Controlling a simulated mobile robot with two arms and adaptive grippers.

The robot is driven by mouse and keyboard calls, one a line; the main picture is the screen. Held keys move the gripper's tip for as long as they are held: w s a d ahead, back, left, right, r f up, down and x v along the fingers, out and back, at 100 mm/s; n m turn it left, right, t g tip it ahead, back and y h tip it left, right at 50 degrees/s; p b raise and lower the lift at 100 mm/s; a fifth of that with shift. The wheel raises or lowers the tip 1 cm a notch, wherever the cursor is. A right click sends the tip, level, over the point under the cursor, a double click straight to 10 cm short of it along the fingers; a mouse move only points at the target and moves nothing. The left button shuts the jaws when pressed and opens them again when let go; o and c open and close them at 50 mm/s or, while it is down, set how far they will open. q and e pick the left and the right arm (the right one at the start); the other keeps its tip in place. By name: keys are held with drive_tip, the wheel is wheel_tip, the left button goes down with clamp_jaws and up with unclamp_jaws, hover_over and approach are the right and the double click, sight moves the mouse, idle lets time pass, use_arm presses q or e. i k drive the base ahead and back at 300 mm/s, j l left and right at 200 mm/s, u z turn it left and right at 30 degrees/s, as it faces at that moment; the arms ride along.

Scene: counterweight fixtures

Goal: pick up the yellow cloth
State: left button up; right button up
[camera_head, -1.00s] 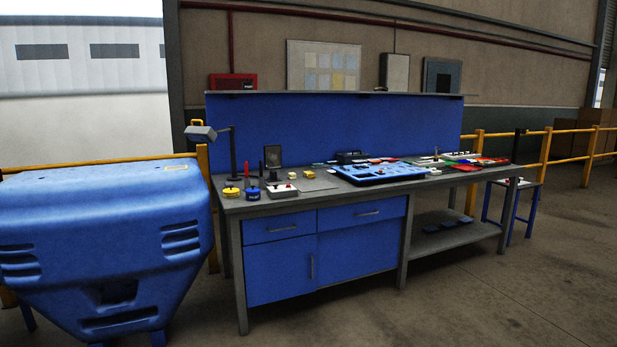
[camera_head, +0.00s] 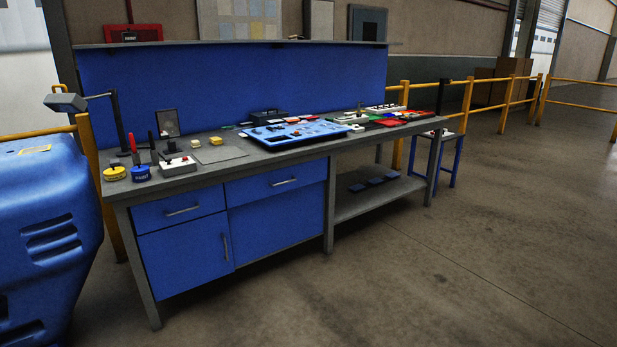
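I cannot make out a yellow cloth for certain in the head view. Small yellow pieces (camera_head: 215,141) lie on the workbench (camera_head: 280,158) left of its middle, too small to identify. A round yellow-topped item (camera_head: 114,172) stands at the bench's left end. Neither of my grippers is in view.
A blue tray board (camera_head: 296,133) and several coloured items (camera_head: 392,122) lie on the bench. A lamp (camera_head: 68,102) stands at its left end. A blue machine (camera_head: 45,230) is at the left, a small table (camera_head: 440,138) at the right end. The floor (camera_head: 450,270) in front is clear.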

sight(215, 141)
drive_tip(key=i+l+z, duration=0.15)
drive_tip(key=i, duration=0.65)
drive_tip(key=i+l+z, duration=0.15)
drive_tip(key=i, duration=0.65)
